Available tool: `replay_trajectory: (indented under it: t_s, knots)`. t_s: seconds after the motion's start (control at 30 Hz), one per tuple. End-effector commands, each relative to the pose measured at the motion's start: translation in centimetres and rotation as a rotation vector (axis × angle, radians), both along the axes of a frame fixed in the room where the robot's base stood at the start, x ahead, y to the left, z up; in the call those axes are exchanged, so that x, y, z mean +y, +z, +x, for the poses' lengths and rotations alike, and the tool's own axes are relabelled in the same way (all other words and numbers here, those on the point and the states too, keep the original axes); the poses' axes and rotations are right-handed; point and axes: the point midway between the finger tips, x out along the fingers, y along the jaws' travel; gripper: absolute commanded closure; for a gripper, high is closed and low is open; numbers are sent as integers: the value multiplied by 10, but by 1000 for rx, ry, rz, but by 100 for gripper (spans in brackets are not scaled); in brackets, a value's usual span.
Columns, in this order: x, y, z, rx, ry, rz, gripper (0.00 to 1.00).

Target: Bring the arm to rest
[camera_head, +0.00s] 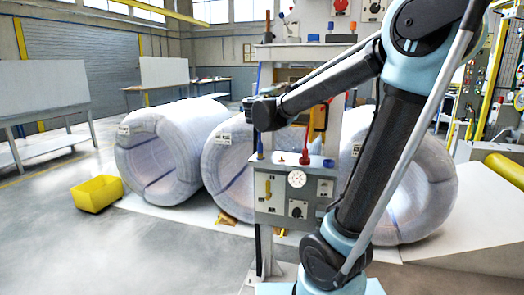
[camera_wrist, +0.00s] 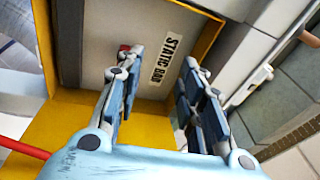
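My arm fills the right half of the head view, bent at a high elbow, with its forearm reaching down to the left. The dark wrist end (camera_head: 265,114) stands above a grey control box; I cannot make out the gripper fingers there. In the wrist view my gripper (camera_wrist: 164,62) shows two blue-grey fingers spread apart with nothing between them.
The control box (camera_head: 268,203) with a gauge and red and blue fittings stands close below the wrist. White wrapped coils (camera_head: 165,150) lie behind it. A yellow bin (camera_head: 98,193) sits on the floor at left. The floor (camera_head: 60,255) at front left is clear.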

Motion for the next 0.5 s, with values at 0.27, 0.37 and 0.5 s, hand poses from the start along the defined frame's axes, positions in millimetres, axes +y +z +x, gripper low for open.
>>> replay_trajectory:
  t_s: [0.27, 0.37, 0.5]
  knots:
    - [29, 11, -12, 3, 322, -299, 65]
    - [42, -1, -23, 39, 434, -414, 65]
    - [57, -32, -44, 120, 580, -573, 65]
